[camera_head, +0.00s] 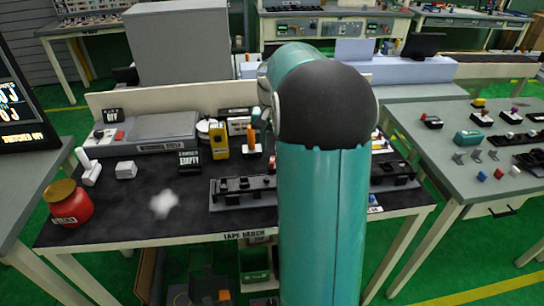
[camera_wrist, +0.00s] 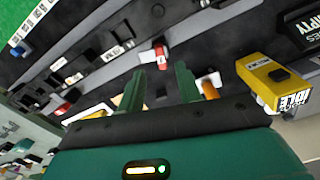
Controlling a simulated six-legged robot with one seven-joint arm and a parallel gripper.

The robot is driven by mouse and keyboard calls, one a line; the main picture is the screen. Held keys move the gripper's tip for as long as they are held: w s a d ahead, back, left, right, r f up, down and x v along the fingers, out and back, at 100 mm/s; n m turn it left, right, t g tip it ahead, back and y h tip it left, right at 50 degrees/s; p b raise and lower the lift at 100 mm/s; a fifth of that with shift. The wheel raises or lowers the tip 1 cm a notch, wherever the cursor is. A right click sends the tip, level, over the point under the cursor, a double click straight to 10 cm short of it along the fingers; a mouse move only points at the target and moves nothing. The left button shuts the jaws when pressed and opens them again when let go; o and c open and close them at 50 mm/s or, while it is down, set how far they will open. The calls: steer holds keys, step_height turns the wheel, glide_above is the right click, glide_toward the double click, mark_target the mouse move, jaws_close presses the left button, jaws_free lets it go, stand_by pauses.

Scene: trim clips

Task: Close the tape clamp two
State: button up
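A tape clamp strip with black clamps lies along the bench in the head view (camera_head: 243,193); my teal arm hides its middle, and more black clamp pieces (camera_head: 395,172) show right of the arm. In the wrist view black clamps (camera_wrist: 120,32) sit on a grey strip at upper left, with small white labels beside them. I cannot read which one is clamp two. My gripper (camera_wrist: 161,82) shows two teal fingers spread apart with nothing between them, pointing toward the bench near a red-and-white piece (camera_wrist: 160,54). The head view hides the gripper behind the arm.
A yellow device (camera_wrist: 272,82) marked IDLE stands right of the fingers, also in the head view (camera_head: 218,140). An orange-ended piece (camera_wrist: 209,86) is close to the right finger. A red jar (camera_head: 70,203) and a white patch (camera_head: 163,204) are on the bench's left, which has clear room.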

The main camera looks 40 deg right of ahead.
mark_target(272, 160)
step_height(272, 160, down, 6)
steer(key=shift+r, duration=0.25)
jaws_close()
